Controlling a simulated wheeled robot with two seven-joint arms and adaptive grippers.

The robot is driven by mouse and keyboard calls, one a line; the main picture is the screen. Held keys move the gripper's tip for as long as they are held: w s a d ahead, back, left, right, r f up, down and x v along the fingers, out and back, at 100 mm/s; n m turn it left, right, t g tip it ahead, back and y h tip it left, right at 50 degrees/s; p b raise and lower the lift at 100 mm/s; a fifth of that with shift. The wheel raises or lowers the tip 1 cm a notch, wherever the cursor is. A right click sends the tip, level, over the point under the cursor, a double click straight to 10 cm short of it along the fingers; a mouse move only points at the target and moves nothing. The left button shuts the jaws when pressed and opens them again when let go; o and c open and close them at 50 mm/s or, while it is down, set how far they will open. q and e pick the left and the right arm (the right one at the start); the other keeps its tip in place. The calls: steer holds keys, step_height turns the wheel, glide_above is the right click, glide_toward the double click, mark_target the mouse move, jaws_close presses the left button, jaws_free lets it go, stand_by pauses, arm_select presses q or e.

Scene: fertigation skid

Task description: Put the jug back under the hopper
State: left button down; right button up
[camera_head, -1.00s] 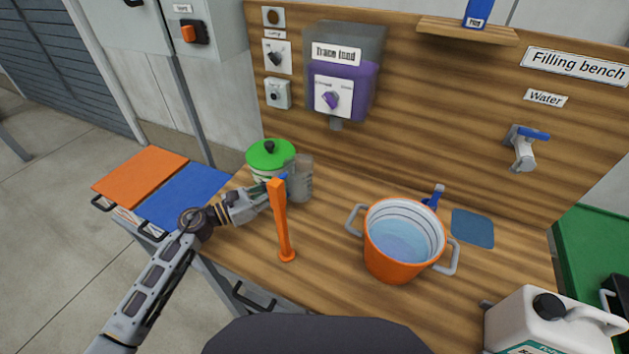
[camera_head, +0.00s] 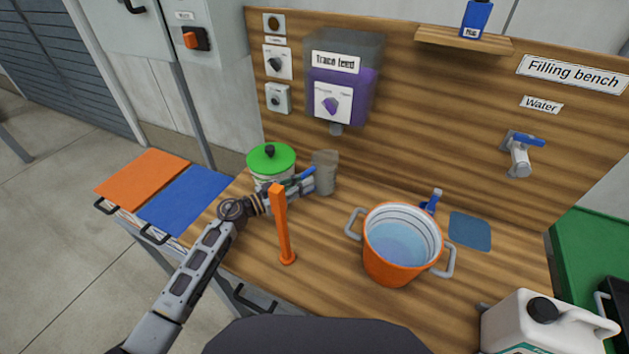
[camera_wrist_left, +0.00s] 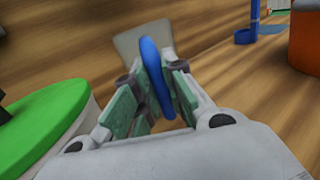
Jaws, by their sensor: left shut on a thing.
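The jug (camera_head: 325,170) is a grey translucent cup with a blue handle (camera_wrist_left: 153,72). My left gripper (camera_head: 308,182) is shut on that handle; the green finger pads sit on both sides of it in the left wrist view. The hopper holds purple liquid and is labelled Trace feed. My right gripper is not in view.
A green-lidded pot (camera_head: 270,160) stands just left of the jug. An orange upright post (camera_head: 282,230) stands in front. An orange bucket of water (camera_head: 390,260) is to the right, with a blue mat (camera_head: 470,231) beyond. A white canister (camera_head: 525,325) is at lower right.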

mark_target(315, 181)
arm_select(q)
steer(key=shift+w+d, duration=0.2)
steer(key=shift+d, duration=0.05)
steer(key=x, duration=0.2)
steer(key=shift+w+d+r, duration=0.1)
steer(key=shift+w+d, duration=0.15)
steer(key=shift+d, duration=0.1)
steer(key=shift+w+d+f, duration=0.2)
steer(key=shift+d, duration=0.1)
steer(key=shift+f, duration=0.4)
steer(key=shift+s+a, duration=0.1)
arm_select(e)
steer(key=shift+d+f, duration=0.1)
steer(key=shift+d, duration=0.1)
arm_select(q)
steer(key=shift+f, duration=0.15)
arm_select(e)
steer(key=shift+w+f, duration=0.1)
